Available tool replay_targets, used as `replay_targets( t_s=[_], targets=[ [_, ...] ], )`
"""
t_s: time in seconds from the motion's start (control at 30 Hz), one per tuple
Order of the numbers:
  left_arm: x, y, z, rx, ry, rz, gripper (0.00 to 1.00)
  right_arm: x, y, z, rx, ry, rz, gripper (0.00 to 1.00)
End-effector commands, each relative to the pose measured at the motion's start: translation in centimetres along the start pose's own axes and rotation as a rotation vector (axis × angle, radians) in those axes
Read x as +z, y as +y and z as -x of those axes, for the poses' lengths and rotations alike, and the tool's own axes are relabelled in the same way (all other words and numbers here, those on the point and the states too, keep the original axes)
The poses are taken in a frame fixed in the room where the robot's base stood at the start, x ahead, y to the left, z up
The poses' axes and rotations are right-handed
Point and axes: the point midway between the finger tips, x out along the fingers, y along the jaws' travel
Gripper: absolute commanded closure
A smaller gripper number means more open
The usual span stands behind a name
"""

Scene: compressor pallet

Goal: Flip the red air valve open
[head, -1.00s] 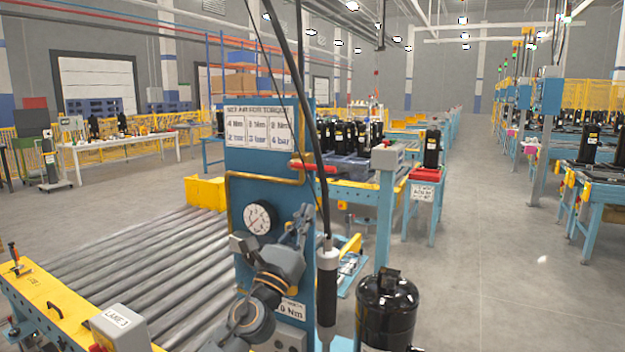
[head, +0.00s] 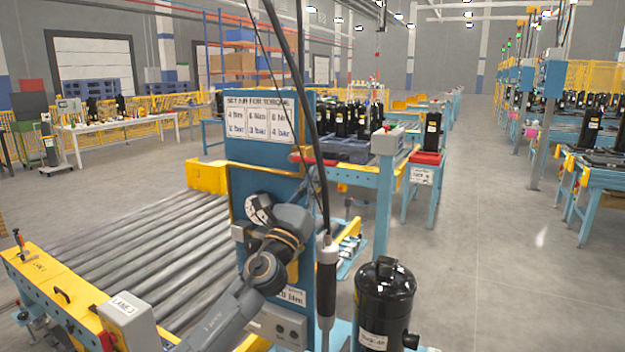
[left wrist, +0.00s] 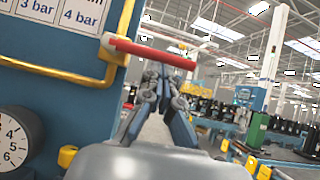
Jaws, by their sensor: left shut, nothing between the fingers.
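The red air valve handle (head: 316,161) sticks out level past the right edge of the blue panel (head: 262,148). In the left wrist view the red handle (left wrist: 155,53) crosses above the fingers, its left end at a pale valve body (left wrist: 108,43) on the brass pipe (left wrist: 60,70). My left gripper (head: 312,182) is shut and empty just below the handle. Its fingertips (left wrist: 160,74) show close under the bar in the wrist view; I cannot tell whether they touch it. My right gripper is not in view.
The pressure gauge (head: 258,208) is partly hidden by my left arm. A black cable and a hanging grey-and-black tool (head: 326,285) are close to the right of the arm. A black compressor (head: 384,305) stands at the front right. The roller conveyor (head: 150,250) lies to the left.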

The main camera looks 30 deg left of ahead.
Motion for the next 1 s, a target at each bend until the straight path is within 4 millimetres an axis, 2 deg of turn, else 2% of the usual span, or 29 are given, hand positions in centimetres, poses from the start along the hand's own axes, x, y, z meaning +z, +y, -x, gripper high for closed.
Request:
replay_targets(
  t_s=[0.77, 1.0],
  targets=[
    [0.8, -0.5, -0.7, 0.079, -0.001, 0.12, 1.0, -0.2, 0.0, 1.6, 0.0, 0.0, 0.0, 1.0],
    [1.4, -0.7, -1.6, 0.135, -0.002, 0.205, 1.0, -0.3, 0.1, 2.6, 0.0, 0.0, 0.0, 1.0]
  ],
)
